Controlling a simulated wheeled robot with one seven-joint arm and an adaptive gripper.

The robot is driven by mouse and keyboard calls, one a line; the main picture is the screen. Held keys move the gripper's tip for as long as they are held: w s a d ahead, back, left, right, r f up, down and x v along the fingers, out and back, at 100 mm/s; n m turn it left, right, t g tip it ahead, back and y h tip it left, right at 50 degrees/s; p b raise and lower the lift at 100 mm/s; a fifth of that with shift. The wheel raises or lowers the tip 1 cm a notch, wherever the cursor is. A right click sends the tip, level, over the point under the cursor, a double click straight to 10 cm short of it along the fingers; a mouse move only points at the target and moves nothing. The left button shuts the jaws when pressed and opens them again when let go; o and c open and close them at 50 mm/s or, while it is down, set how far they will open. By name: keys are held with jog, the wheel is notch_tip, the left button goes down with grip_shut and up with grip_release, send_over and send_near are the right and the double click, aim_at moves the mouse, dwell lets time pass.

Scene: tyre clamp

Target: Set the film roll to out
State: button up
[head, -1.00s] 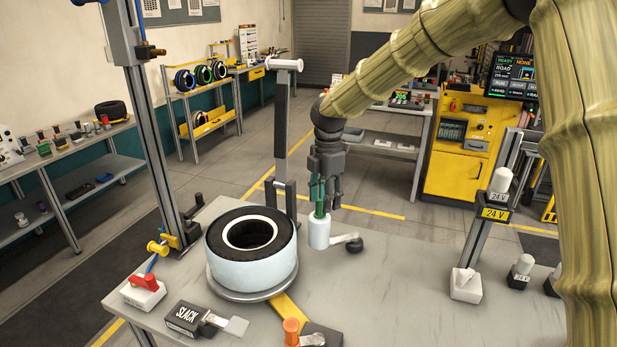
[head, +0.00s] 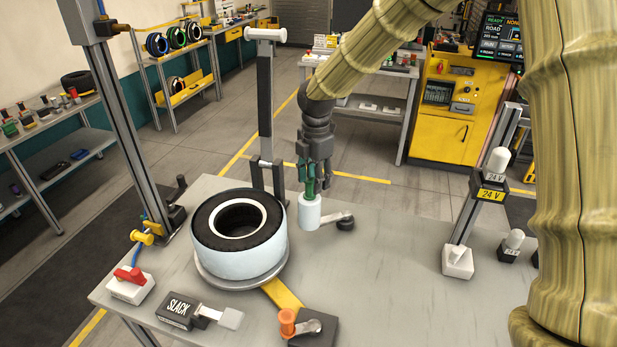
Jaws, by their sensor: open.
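What looks like the film roll is a white upright cylinder (head: 310,214) with a green stem, standing right of the tyre (head: 241,238) on the bench in the head view. A pale arm with a dark round end (head: 346,223) reaches right from beside it. My gripper (head: 313,188) points down directly above the cylinder. Its fingers are open around or beside the green stem; I cannot tell whether they touch it. The tyre lies flat, with a pale band around its outside, on a round grey plate.
A tall grey post with a white top (head: 265,100) stands close behind and left of my gripper. A SLACK box (head: 178,309), a red-handled switch (head: 130,282) and an orange knob (head: 287,322) are near the front. The bench right of the cylinder is mostly clear.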

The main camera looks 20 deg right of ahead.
aim_at(311, 181)
jog(key=shift+g, duration=0.3)
jog(key=w+f, duration=0.4)
jog(key=f, duration=0.1)
jog(key=shift+w+a, duration=0.2)
jog(key=shift+w, duration=0.1)
jog(key=shift+d, duration=0.25)
jog(key=shift+c, duration=0.4)
jog(key=shift+s+d+r, duration=0.1)
jog(key=shift+s+d, duration=0.05)
jog(key=shift+s, duration=0.05)
jog(key=c, duration=0.3)
jog(key=shift+s+a+r, duration=0.25)
jog(key=shift+s+r, duration=0.65)
jog(key=shift+s, duration=0.3)
grip_shut()
jog(key=shift+c, duration=0.6)
grip_release()
jog(key=o, duration=0.5)
jog(key=shift+w+f, duration=0.7)
jog(key=shift+w, duration=0.25)
jog(key=shift+s+r, duration=0.35)
jog(key=shift+s, duration=0.05)
jog(key=shift+w+p, duration=0.2)
jog(key=shift+p, duration=0.15)
jog(key=shift+r, duration=0.3)
jog(key=shift+r+p, duration=3.7)
jog(key=shift+r, duration=2.15)
